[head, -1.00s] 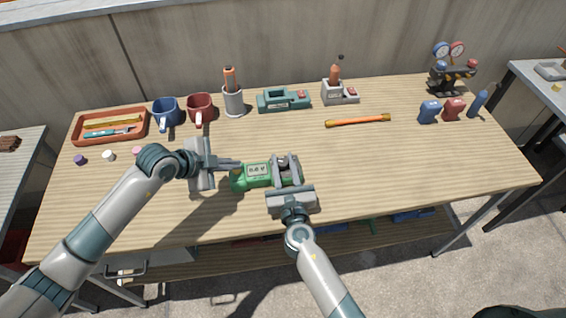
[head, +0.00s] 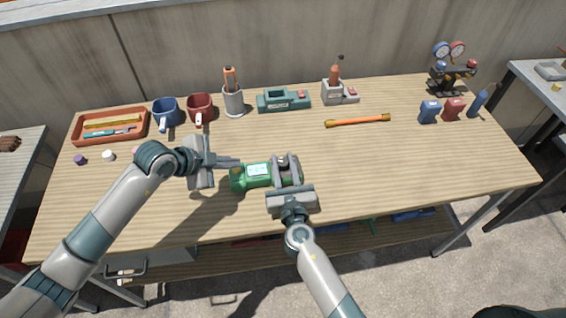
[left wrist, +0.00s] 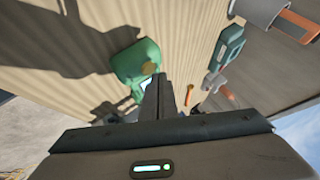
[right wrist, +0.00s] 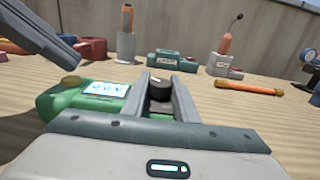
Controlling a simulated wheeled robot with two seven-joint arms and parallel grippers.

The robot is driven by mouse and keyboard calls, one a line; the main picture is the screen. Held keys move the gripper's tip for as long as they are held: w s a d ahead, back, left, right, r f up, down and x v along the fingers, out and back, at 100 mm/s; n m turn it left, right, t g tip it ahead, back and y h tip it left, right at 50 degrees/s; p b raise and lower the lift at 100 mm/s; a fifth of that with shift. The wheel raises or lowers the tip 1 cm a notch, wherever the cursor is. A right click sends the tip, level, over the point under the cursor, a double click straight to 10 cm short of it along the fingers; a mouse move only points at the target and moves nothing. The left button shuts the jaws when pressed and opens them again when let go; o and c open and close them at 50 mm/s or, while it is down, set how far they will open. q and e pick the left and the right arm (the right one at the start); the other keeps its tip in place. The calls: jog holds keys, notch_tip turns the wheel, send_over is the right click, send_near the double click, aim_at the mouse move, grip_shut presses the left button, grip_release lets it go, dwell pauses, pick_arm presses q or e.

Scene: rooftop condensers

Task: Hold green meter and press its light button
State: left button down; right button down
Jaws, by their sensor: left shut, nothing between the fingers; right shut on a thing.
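The green meter (head: 258,184) lies on the table in front of me, its screen (head: 258,169) lit pale blue-white. Dark digits show on the screen in the right wrist view (right wrist: 106,89). My right gripper (head: 287,160) is shut on the meter's right part, its fingers on either side of a dark knob (right wrist: 160,90). My left gripper (head: 238,163) is shut and empty, its tips just above the meter's left end. In the right wrist view a yellowish button (right wrist: 71,80) sits left of the screen, with the left fingertips above it, seemingly apart.
Behind stand a blue mug (head: 166,113), a red mug (head: 199,108), a grey cup (head: 233,101), a teal cradle (head: 284,101) and a grey holder (head: 339,94). An orange-and-yellow rod (head: 357,120) lies right. An orange tray (head: 110,137) is at left. The table's right front is clear.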

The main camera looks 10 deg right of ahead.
pick_arm(q)
jog(key=shift+r, duration=0.15)
jog(key=shift+r, duration=2.85)
pick_arm(e)
jog(key=c, duration=0.9)
grip_release()
jog(key=shift+s+d, duration=0.15)
jog(key=shift+s, duration=2.25)
jog(key=shift+s+d, duration=0.15)
jog(key=shift+s, duration=1.95)
pick_arm(q)
jog(key=shift+f, duration=0.1)
